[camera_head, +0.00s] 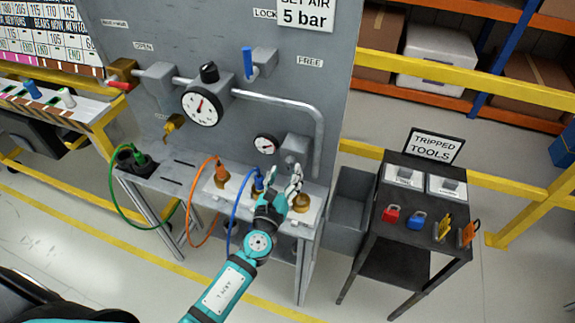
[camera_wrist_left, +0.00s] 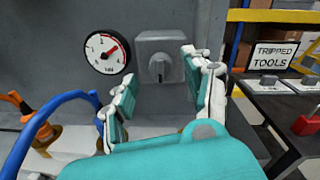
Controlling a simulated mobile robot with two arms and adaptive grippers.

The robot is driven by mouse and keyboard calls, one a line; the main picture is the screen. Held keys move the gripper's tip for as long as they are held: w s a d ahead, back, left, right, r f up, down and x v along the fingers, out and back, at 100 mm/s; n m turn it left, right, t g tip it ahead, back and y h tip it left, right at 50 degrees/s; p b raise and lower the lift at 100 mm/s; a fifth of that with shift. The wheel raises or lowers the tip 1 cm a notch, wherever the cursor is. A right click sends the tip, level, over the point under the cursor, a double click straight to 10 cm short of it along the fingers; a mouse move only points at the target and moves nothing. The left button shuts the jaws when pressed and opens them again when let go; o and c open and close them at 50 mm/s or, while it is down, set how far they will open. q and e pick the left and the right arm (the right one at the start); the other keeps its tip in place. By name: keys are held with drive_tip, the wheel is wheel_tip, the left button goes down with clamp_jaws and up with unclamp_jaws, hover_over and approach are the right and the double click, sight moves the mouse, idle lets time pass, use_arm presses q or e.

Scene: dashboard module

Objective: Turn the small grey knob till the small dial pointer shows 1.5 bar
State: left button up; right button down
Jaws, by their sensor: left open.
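The small grey knob (camera_wrist_left: 160,68) sits on a grey box on the panel, in the middle of the left wrist view. The small dial (camera_wrist_left: 107,53) is left of it, white with a black rim and a red pointer; its figures are too small to read surely. The dial also shows in the head view (camera_head: 265,144). My left gripper (camera_head: 293,182) is open in front of the knob's box. In the left wrist view its fingers (camera_wrist_left: 162,82) are apart, one on each side below the knob, with nothing between them. My right gripper is out of view.
A blue hose (camera_wrist_left: 45,125) and an orange hose (camera_head: 205,185) rise from the ledge left of my gripper. A grey pipe (camera_head: 285,101) runs above. A larger dial (camera_head: 202,107) is up left. A black tool stand (camera_head: 400,240) is at right.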

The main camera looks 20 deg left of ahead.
sight(291, 163)
use_arm(q)
drive_tip(key=shift+w, duration=1.25)
clamp_jaws()
